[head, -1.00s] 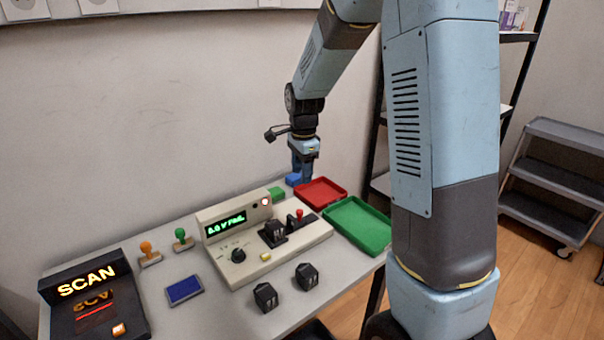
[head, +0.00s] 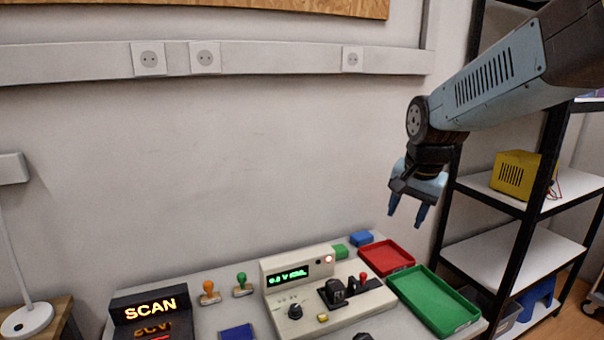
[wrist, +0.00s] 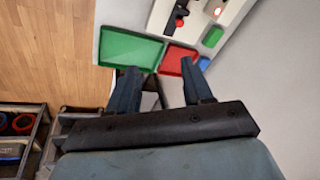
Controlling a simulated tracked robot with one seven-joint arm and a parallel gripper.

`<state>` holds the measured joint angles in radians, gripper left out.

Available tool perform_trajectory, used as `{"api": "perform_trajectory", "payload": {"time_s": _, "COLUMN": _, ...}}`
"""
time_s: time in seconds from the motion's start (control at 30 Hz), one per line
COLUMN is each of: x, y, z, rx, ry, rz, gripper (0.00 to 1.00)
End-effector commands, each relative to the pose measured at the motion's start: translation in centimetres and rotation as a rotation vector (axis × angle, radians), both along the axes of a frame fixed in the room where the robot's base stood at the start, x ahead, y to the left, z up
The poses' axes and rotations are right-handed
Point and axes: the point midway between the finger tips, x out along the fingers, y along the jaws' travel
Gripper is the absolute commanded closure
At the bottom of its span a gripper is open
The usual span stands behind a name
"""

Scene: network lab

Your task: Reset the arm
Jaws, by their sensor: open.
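My arm reaches in from the right in the head view. My gripper (head: 406,208) hangs in the air above the right end of the table, fingers pointing down. The fingers are apart with nothing between them. In the wrist view my gripper (wrist: 157,75) shows two spread blue fingers over the table's edge. Below it lie the red tray (head: 388,258) and the green tray (head: 437,302), which also show in the wrist view as a green tray (wrist: 130,48) and a red tray (wrist: 176,60). Both trays look empty.
A tester (head: 325,300) with a lit display and dark module stands mid-table, beside the SCAN unit (head: 150,308). Orange (head: 208,292) and green (head: 242,284) stamps and a blue pad (head: 237,332) are near. A shelf rack (head: 500,190) stands right.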

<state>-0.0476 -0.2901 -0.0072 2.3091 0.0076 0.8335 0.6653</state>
Motion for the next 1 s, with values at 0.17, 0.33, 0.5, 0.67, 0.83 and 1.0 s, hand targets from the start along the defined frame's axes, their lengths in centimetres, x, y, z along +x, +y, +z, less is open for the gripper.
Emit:
{"api": "perform_trajectory", "payload": {"time_s": 0.17, "x": -4.3, "y": -0.6, "z": 2.0, "rx": -0.058, "ry": -0.066, "rz": 0.165, "gripper": 0.50}}
{"api": "perform_trajectory", "payload": {"time_s": 0.33, "x": -8.2, "y": -1.1, "z": 3.1, "rx": -0.125, "ry": -0.122, "rz": 0.320, "gripper": 0.50}}
{"api": "perform_trajectory", "payload": {"time_s": 0.5, "x": -11.6, "y": -1.4, "z": 3.6, "rx": -0.194, "ry": -0.169, "rz": 0.461, "gripper": 0.50}}
{"api": "perform_trajectory", "payload": {"time_s": 0.67, "x": -13.6, "y": -1.6, "z": 3.7, "rx": -0.240, "ry": -0.195, "rz": 0.546, "gripper": 0.50}}
{"api": "perform_trajectory", "payload": {"time_s": 0.83, "x": -14.3, "y": -1.6, "z": 3.6, "rx": -0.259, "ry": -0.202, "rz": 0.579, "gripper": 0.50}}
{"api": "perform_trajectory", "payload": {"time_s": 1.0, "x": -14.3, "y": -1.6, "z": 3.6, "rx": -0.259, "ry": -0.202, "rz": 0.581, "gripper": 0.50}}
